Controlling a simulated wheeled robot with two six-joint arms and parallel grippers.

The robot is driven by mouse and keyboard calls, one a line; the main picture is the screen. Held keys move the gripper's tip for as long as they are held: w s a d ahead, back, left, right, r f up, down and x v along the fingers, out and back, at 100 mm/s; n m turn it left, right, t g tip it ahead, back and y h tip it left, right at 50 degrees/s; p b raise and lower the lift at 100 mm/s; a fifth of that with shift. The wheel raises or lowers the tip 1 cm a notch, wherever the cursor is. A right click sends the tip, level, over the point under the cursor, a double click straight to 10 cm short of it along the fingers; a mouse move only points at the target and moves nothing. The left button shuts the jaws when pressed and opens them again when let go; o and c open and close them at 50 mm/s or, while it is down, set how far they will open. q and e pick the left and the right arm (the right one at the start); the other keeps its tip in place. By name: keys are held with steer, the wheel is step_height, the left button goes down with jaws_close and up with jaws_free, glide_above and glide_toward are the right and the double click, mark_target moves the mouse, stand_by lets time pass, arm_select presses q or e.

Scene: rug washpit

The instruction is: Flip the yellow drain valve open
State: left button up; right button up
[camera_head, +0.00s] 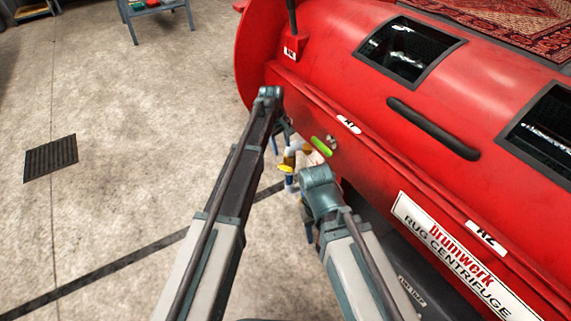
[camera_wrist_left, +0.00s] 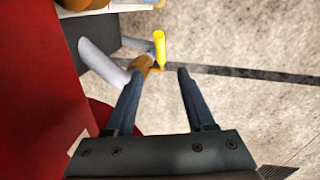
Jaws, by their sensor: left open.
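The yellow valve handle (camera_head: 285,168) shows small in the head view, low in front of the red centrifuge (camera_head: 370,165) and between my two arms. In the left wrist view the yellow handle (camera_wrist_left: 159,48) stands beside a brass valve body (camera_wrist_left: 146,65) at the end of a grey pipe (camera_wrist_left: 100,62). The handle looks turned across the pipe. My left gripper (camera_head: 286,130) is by the machine's front, partly hidden by its own arm. Its fingers (camera_wrist_left: 160,73) are open and empty, with the handle just beyond the tips. My right gripper is hidden behind its arm.
The red machine fills the right side, close to both arms. A floor grate (camera_head: 50,157) and a dark floor line (camera_head: 110,272) lie on the concrete at left.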

mark_target(286, 168)
arm_select(q)
steer(key=f+b, duration=0.4)
steer(key=w+d+f+b, duration=0.1)
steer(key=f+b, duration=0.8)
steer(key=shift+w+d+f+b, duration=0.2)
steer(key=shift+d+f+b, duration=0.15)
steer(key=shift+f+b, duration=0.05)
jaws_close()
steer(key=shift+w+r, duration=0.1)
stand_by(1.1)
